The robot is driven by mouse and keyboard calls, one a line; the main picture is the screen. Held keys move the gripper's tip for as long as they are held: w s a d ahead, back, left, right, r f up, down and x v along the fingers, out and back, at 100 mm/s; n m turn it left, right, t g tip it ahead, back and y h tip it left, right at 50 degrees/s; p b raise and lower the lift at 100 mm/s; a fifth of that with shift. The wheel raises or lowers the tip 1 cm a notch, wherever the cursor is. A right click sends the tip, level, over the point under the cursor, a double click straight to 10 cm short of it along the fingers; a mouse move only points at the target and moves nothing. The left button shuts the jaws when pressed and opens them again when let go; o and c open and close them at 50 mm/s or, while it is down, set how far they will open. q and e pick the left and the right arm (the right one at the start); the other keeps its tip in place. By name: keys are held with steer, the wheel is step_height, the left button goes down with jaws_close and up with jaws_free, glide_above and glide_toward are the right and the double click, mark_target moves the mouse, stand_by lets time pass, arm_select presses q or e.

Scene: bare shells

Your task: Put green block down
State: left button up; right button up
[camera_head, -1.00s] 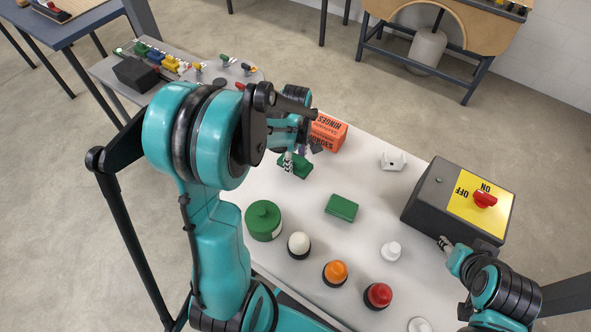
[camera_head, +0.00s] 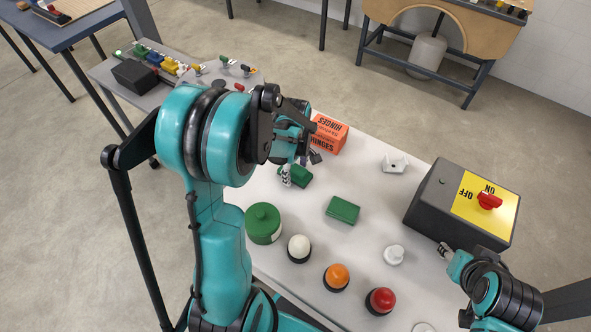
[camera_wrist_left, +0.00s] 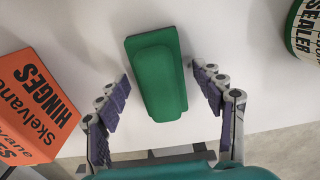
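A green block (camera_head: 300,176) lies on the white table in front of the orange hinges box; in the left wrist view the green block (camera_wrist_left: 158,75) shows whole. My left gripper (camera_head: 300,166) is over it. In the left wrist view the left gripper's fingers (camera_wrist_left: 162,88) are spread on either side of the block, with a clear gap at each side. A second green block (camera_head: 342,209) lies to the right, near the table's middle. My right gripper (camera_head: 444,250) is beside the grey switch box, its fingers too small to read.
An orange hinges box (camera_head: 328,134) stands just behind the block. A green can (camera_head: 263,223) and white, orange (camera_head: 336,277) and red (camera_head: 380,300) domed buttons line the near side. The switch box (camera_head: 461,205) stands at right. Bare table surrounds the second block.

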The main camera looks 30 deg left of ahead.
mark_target(296, 168)
arm_select(q)
steer(key=shift+r, duration=0.2)
step_height(296, 168, up, 11)
steer(key=p, duration=0.4)
steer(key=shift+p, duration=0.35)
steer(key=s+d+r+m+t, duration=0.7)
steer(key=s+d+m, duration=0.3)
steer(key=m, duration=0.7)
steer(key=shift+s+d+r, duration=0.2)
steer(key=shift+s+r, duration=0.3)
steer(key=shift+r, duration=0.1)
